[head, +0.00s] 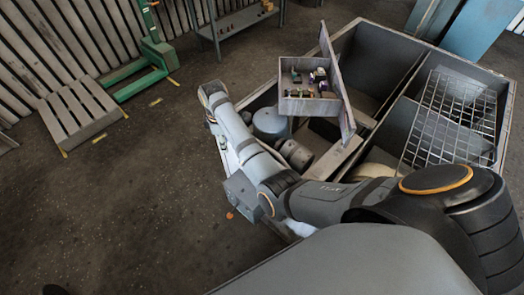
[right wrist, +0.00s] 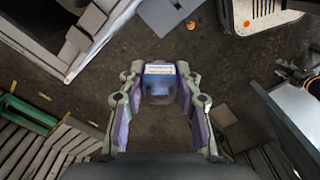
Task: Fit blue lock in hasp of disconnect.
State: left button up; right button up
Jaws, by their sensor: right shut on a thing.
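The blue lock (right wrist: 159,69) with a pale label is between the fingertips of my right gripper (right wrist: 159,76) in the right wrist view. The gripper is shut on it, and the lock hangs clear above the dark floor. In the head view my right arm bends far left, with its end (head: 213,92) left of the large grey bin; the fingers and lock cannot be made out there. I cannot pick out the disconnect or its hasp with certainty in either view. My left gripper is not in view.
The large grey bin (head: 366,163) holds a blue-grey drum (head: 272,122) and a wire grid (head: 447,117). A pallet (head: 80,113) and green jack (head: 150,58) stand left; floor between is open.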

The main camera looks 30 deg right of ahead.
jog(key=s+d+f+m+b, duration=0.1)
jog(key=s+f+m+b, duration=0.3)
jog(key=f, duration=0.6)
jog(key=s+d+f+m+b, duration=0.15)
jog(key=f+m, duration=0.35)
jog(key=f, duration=0.5)
jog(key=b, duration=0.7)
send_over(243, 188)
jog(key=s, duration=0.1)
jog(key=f, duration=0.6)
jog(key=shift+s+a, duration=0.15)
jog(key=shift+a, duration=0.1)
jog(key=shift+f+p, duration=0.3)
jog(key=shift+p, duration=0.15)
jog(key=shift+f+b, duration=0.6)
jog(key=shift+f, duration=0.65)
jog(key=o, duration=1)
notch_tip(243, 188, up, 12)
